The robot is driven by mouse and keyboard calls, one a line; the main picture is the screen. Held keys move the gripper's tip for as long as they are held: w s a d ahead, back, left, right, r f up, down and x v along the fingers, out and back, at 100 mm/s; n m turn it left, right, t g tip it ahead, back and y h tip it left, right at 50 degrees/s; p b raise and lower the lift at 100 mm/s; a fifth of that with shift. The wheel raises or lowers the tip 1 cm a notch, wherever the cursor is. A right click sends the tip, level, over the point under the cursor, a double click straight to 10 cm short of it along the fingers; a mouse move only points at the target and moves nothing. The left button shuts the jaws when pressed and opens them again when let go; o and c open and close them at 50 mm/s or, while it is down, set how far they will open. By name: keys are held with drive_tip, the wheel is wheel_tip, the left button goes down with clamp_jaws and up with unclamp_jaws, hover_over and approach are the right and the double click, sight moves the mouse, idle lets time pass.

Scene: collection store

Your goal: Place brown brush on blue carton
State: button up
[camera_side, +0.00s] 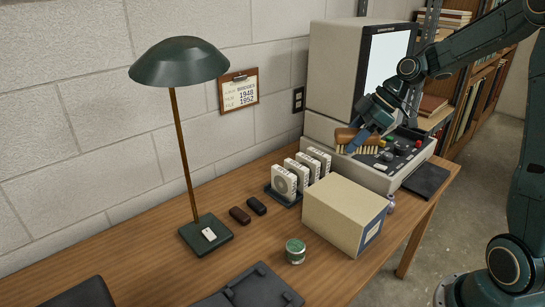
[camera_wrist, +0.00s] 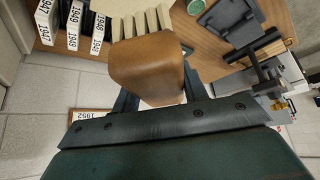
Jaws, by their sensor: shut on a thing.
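The brown brush (camera_side: 358,138), with a wooden back and pale bristles pointing down, is held in my gripper (camera_side: 367,132). In the wrist view the brush (camera_wrist: 147,62) fills the space between the dark fingers. My gripper is shut on it. In the side view the brush shows in front of the machine's control panel, above and behind the carton; its exact height is hard to tell.
A rack of white labelled boxes (camera_side: 284,184) stands left of the carton. The microfilm reader (camera_side: 318,128) is behind. A green-topped tin (camera_side: 295,250), green lamp (camera_side: 205,232), two small dark items (camera_side: 240,215) and a dark tray (camera_side: 250,291) occupy the table. Bare wood (camera_side: 160,268) lies left.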

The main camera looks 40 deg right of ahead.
wheel_tip(320, 180, down, 14)
drive_tip(key=shift+f, duration=0.25)
idle(0.6)
drive_tip(key=shift+f, duration=0.15)
drive_tip(key=o, duration=1)
drive_tip(key=v, duration=1.2)
drive_tip(key=shift+a+r, duration=0.1)
drive_tip(key=shift+r, duration=0.15)
